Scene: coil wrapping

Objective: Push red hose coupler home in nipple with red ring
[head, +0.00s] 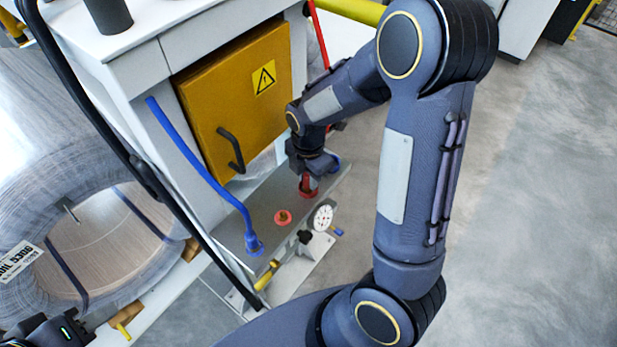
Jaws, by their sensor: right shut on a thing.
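My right gripper (311,172) is shut on the red hose coupler (306,184), upright over the far part of the grey plate (265,205). A red ring (309,194) shows at the coupler's lower end. I cannot tell whether the coupler is fully seated there; any nipple inside is hidden. A second red ring (283,217) with a bare brass nipple lies nearer on the plate. The red hose (319,35) comes down from above and passes behind my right arm. My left gripper (62,332) is partly in view at the bottom left; its fingertips are not visible.
A blue hose (200,165) runs down to a blue fitting (254,246) on the plate. A gauge (323,218) and a yellow-handled valve (266,276) stand at the near edge. A yellow cabinet door (235,100) rises behind.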

